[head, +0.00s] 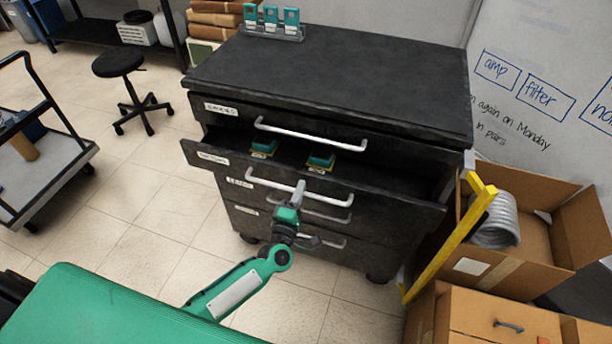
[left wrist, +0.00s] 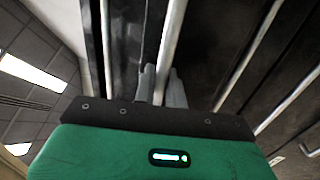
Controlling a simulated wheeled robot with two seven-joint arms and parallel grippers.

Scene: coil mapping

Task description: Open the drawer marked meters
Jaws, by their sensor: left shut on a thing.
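A dark cabinet (head: 330,70) has several stacked drawers with white handles and labels. The second drawer from the top (head: 390,195) is pulled out, and its label (head: 213,158) is too small to read surely. Two teal-and-yellow devices (head: 320,163) lie inside it. My left gripper (head: 298,190) is shut on this drawer's handle (head: 330,198), near its middle. In the left wrist view the handle bar (left wrist: 171,45) passes between the gripper's fingers (left wrist: 162,85). The other drawers look closed. My right gripper is not in view.
A black stool (head: 118,65) and a cart (head: 40,165) are at left. Teal devices in a rack (head: 272,30) stand on top.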

